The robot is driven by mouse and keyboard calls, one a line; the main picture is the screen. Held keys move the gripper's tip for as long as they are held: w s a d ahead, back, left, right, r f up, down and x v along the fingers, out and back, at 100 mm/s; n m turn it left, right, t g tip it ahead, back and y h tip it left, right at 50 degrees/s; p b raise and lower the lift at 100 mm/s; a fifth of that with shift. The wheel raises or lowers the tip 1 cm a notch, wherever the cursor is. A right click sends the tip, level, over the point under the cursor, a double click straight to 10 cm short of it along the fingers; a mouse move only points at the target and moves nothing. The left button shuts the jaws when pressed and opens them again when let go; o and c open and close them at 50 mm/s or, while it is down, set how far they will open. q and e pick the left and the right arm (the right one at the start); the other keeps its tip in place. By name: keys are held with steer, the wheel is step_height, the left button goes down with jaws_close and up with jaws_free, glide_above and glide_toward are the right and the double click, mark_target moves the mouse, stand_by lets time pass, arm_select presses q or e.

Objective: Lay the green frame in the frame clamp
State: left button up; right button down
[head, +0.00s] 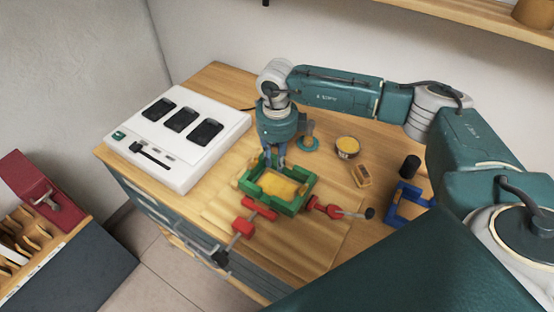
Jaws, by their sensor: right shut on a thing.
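The green frame (302,197) lies flat or nearly flat in the middle of the wooden bench, with yellowish wood showing inside it. The red frame clamp (260,208) shows along the frame's front left side, with a red screw part (243,227) in front and another (325,208) to the right. The frame sits at or just above the clamp; I cannot tell whether it rests fully in it. My right gripper (273,163) points down and is shut on the green frame's back left part. Its fingertips are partly hidden. My left gripper is not in view.
A white device (181,172) with dark pads stands on the left. A bowl (347,147), a wooden block (361,175), a black cylinder (410,167) and a blue frame (393,213) lie to the right. A wall shelf (480,15) is at top right. The bench's front left is mostly clear.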

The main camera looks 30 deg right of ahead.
steer(key=shift+s+a+f, duration=0.2)
steer(key=shift+s+f, duration=0.25)
steer(key=shift+f, duration=0.3)
steer(key=c, duration=1.5)
jaws_free()
steer(key=shift+o, duration=0.2)
steer(key=shift+w+d+f, duration=0.1)
steer(key=shift+w+f, duration=0.05)
steer(key=shift+w, duration=0.15)
steer(key=shift+w+r, duration=0.1)
steer(key=shift+r, duration=0.2)
steer(key=shift+w+r+p, duration=0.1)
steer(key=shift+r+p, duration=0.6)
steer(key=shift+r, duration=0.25)
steer(key=shift+d+r+p, duration=0.1)
steer(key=shift+r+p, duration=1.55)
steer(key=shift+r, duration=1.4)
steer(key=shift+f, duration=0.1)
